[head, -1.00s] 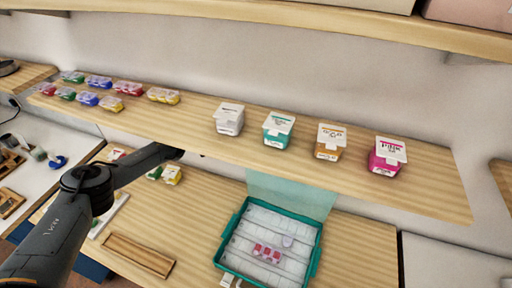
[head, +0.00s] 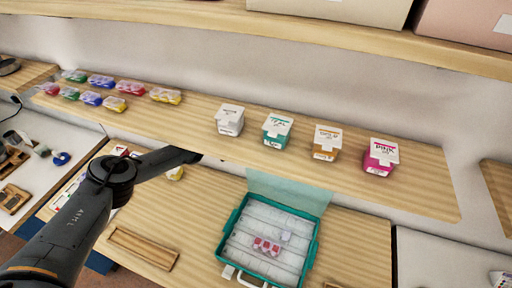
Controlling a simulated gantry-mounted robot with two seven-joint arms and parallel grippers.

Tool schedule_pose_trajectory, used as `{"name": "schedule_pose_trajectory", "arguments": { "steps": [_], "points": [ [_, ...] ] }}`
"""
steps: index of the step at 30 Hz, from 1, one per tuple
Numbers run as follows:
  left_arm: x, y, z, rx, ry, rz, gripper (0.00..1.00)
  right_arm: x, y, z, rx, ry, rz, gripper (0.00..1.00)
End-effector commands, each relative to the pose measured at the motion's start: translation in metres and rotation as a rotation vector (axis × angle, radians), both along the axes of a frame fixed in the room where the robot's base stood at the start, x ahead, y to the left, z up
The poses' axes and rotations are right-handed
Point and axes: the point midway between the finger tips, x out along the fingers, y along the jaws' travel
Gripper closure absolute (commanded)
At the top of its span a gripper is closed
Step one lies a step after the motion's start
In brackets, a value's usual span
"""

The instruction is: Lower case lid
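A teal case (head: 231,228) lies open on the lower wooden desk, with a white compartmented inside. Its see-through teal lid (head: 288,192) stands up at the back edge, leaning near the shelf front. Inside the case are several small red-and-white pieces (head: 266,246) in a row and a pale piece (head: 286,236). A white handle shows at the case's front. My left arm (head: 113,176) reaches in from the left, and its far end, near the shelf's front edge, is left of the lid and apart from it. Its gripper fingers are hidden. My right gripper is not in view.
The wooden shelf (head: 420,197) above the desk holds white, teal, orange and pink lidded tubs (head: 381,156) and several small coloured packs (head: 165,95). An empty wooden tray (head: 143,247) lies left of the case. Desk right of the case is mostly clear.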

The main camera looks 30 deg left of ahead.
Motion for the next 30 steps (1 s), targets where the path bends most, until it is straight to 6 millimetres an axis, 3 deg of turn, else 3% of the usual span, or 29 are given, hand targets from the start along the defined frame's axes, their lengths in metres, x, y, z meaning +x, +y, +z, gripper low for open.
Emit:
{"name": "schedule_pose_trajectory", "arguments": {
  "steps": [1, 4, 30],
  "points": [
    [0.0, 0.0001, 0.0, 0.0, 0.0, 0.0, 0.86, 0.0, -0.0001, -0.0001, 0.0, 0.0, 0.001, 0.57],
    [0.0, 0.0002, 0.0, 0.0, 0.0, 0.0, 1.0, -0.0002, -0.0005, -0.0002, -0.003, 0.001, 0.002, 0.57],
    [0.0, 0.0004, -0.0002, 0.0, 0.001, 0.0, 1.0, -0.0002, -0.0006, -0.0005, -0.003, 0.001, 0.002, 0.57]
  ]
}}
